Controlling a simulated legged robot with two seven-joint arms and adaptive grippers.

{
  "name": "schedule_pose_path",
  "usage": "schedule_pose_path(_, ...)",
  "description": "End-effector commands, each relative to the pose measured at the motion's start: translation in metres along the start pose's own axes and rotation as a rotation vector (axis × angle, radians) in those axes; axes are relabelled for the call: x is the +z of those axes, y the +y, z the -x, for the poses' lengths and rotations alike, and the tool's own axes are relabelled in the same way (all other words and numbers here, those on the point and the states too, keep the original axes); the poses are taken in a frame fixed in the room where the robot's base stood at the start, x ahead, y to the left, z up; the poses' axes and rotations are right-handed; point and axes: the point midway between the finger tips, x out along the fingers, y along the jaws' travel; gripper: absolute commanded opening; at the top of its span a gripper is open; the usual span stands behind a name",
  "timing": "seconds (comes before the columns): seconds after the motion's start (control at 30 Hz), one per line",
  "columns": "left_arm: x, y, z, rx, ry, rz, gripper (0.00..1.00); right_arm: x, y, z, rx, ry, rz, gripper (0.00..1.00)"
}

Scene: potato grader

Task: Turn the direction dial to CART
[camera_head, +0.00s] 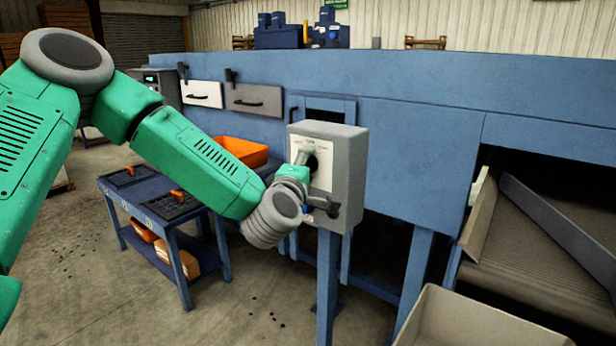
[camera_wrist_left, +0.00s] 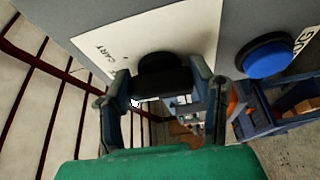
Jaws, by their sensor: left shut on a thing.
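The direction dial (camera_wrist_left: 158,64) is a dark round knob on a white label plate (camera_wrist_left: 120,36) in the left wrist view. The word CART is printed on the plate, left of the dial. My left gripper (camera_wrist_left: 163,80) is shut on the dial, one finger on each side. In the head view my left gripper (camera_head: 307,160) reaches the front of the grey control box (camera_head: 345,175), and the dial is mostly hidden behind it. I cannot tell which way the dial points. My right gripper is not in view.
A blue push button (camera_wrist_left: 265,56) sits right of the dial in the left wrist view. A conveyor (camera_head: 545,250) and a pale open container (camera_head: 470,320) are at the right.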

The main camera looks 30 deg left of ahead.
Motion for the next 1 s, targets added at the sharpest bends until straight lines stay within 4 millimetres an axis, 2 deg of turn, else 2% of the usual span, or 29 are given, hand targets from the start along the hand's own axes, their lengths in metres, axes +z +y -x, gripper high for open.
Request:
schedule_pose_path(0.03, -0.002, -0.008, 0.000, 0.010, 0.005, -0.047, 0.21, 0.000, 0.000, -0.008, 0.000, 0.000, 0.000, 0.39)
schedule_pose_path(0.5, -0.003, -0.006, -0.001, 0.169, 0.006, -0.421, 0.21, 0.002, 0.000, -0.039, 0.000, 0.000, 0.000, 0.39)
schedule_pose_path(1.0, -0.004, -0.002, -0.001, 0.245, 0.007, -0.596, 0.21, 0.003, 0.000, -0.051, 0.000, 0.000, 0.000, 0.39)
